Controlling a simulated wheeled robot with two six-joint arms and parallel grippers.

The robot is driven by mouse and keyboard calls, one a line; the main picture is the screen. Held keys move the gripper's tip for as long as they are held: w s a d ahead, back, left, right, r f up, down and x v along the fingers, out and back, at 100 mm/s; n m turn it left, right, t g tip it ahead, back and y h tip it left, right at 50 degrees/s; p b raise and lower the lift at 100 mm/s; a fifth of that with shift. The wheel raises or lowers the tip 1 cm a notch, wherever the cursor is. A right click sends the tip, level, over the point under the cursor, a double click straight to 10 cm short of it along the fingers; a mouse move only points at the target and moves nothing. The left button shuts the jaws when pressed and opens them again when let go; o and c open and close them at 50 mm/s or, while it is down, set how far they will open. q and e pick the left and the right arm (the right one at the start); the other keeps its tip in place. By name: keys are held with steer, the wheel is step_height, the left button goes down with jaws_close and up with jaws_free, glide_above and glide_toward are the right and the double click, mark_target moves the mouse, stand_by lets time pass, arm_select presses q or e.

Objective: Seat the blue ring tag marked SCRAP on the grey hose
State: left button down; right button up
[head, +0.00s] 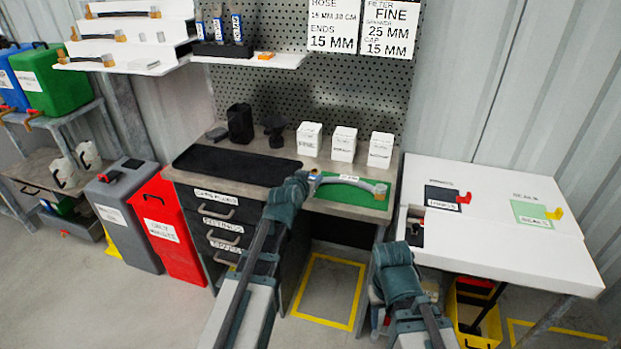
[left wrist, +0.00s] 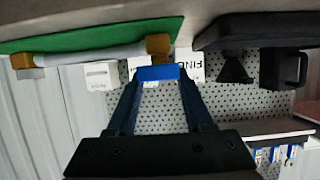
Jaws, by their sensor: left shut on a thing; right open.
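In the left wrist view, the hose (left wrist: 95,54) shows brass-coloured ends. My left gripper (head: 303,177) is at the hose's left end in the head view. In the left wrist view, my left gripper (left wrist: 158,76) is shut on the blue ring tag (left wrist: 158,73), close to one brass end. I cannot tell whether they touch, and the tag's marking is not readable. My right gripper (head: 397,250) is open and apart from the hose, in front of the bench's right side; its fingers are hardly visible.
Several white boxes (head: 343,144) stand behind the mat. A white table (head: 500,235) with labelled mats stands to the right. Drawers are under the bench.

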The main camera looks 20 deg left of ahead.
arm_select(q)
steer(key=shift+f+b, duration=0.6)
steer(key=shift+f, duration=0.1)
arm_select(e)
steer(key=shift+f, duration=0.7)
arm_select(q)
steer(key=shift+c, duration=1)
jaws_free()
steer(key=shift+s+r, duration=0.1)
arm_select(e)
steer(key=shift+r, duration=0.1)
